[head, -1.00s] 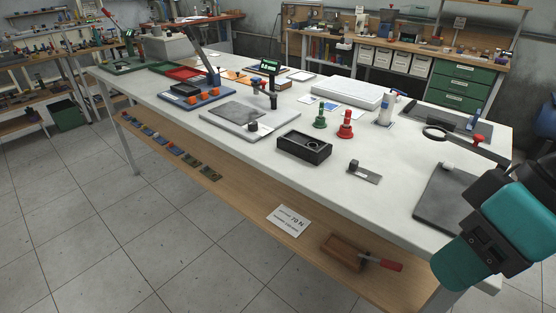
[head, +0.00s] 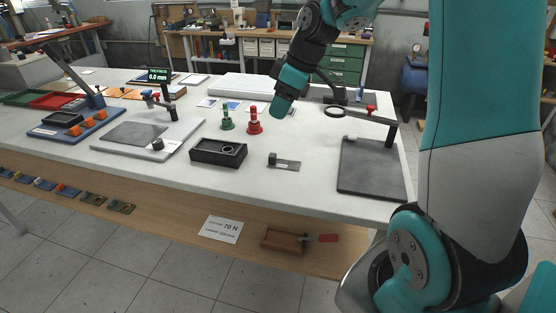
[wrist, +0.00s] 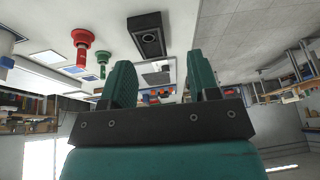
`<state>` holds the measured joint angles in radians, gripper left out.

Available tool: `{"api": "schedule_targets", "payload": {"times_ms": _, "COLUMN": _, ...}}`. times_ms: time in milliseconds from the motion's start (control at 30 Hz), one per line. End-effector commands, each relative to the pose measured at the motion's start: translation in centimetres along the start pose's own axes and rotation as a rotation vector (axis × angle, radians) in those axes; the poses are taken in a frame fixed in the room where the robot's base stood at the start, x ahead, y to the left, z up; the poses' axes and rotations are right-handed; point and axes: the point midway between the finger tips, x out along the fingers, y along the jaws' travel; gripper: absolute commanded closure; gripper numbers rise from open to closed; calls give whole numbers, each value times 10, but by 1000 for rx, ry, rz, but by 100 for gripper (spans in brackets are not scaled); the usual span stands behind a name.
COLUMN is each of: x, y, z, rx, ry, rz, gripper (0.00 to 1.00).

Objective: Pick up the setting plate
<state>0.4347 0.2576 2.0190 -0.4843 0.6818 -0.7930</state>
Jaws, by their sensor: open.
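A small flat grey metal plate with a dark block at its left end, which looks like the setting plate (head: 286,165), lies on the white table right of the black box in the head view. I cannot make it out in the wrist view. My gripper (head: 280,108) is above the table, higher than the plate and farther back, near the red stamp-shaped piece. In the wrist view, the two teal fingers of my gripper (wrist: 161,80) stand wide apart with nothing held between them.
A black box with a ring (head: 218,152), a green piece (head: 227,120) and a red piece (head: 254,122) stand left of the plate. A dark slab (head: 370,168) with a post and magnifier arm is to the right. The table (head: 300,190) is bare in front of the plate.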

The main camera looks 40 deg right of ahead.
Motion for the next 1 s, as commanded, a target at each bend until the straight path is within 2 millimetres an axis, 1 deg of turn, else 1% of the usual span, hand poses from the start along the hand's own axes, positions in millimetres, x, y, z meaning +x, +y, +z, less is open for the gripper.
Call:
{"api": "schedule_targets", "payload": {"times_ms": 33, "x": -1, "y": 22, "z": 12, "rx": 0, "ry": 2, "rz": 15, "gripper": 45}}
{"api": "schedule_targets", "payload": {"times_ms": 100, "x": -1, "y": 42, "z": 23, "rx": -12, "ry": 5, "rz": 31, "gripper": 45}}
{"api": "schedule_targets", "payload": {"times_ms": 200, "x": 6, "y": 53, "z": 30, "rx": -23, "ry": 7, "rz": 40, "gripper": 45}}
{"api": "schedule_targets", "payload": {"times_ms": 267, "x": 16, "y": 54, "z": 30, "rx": -24, "ry": 6, "rz": 38, "gripper": 45}}
{"api": "schedule_targets", "payload": {"times_ms": 500, "x": 70, "y": 55, "z": 30, "rx": -23, "ry": 4, "rz": 37, "gripper": 45}}
{"api": "schedule_targets", "payload": {"times_ms": 633, "x": 96, "y": 56, "z": 30, "rx": -23, "ry": 4, "rz": 39, "gripper": 45}}
{"api": "schedule_targets", "payload": {"times_ms": 733, "x": 110, "y": 57, "z": 30, "rx": -23, "ry": 6, "rz": 41, "gripper": 45}}
{"api": "schedule_targets", "payload": {"times_ms": 933, "x": 123, "y": 56, "z": 31, "rx": -23, "ry": 6, "rz": 42, "gripper": 45}}
{"api": "schedule_targets", "payload": {"times_ms": 1000, "x": 131, "y": 54, "z": 32, "rx": -22, "ry": 5, "rz": 39, "gripper": 45}}
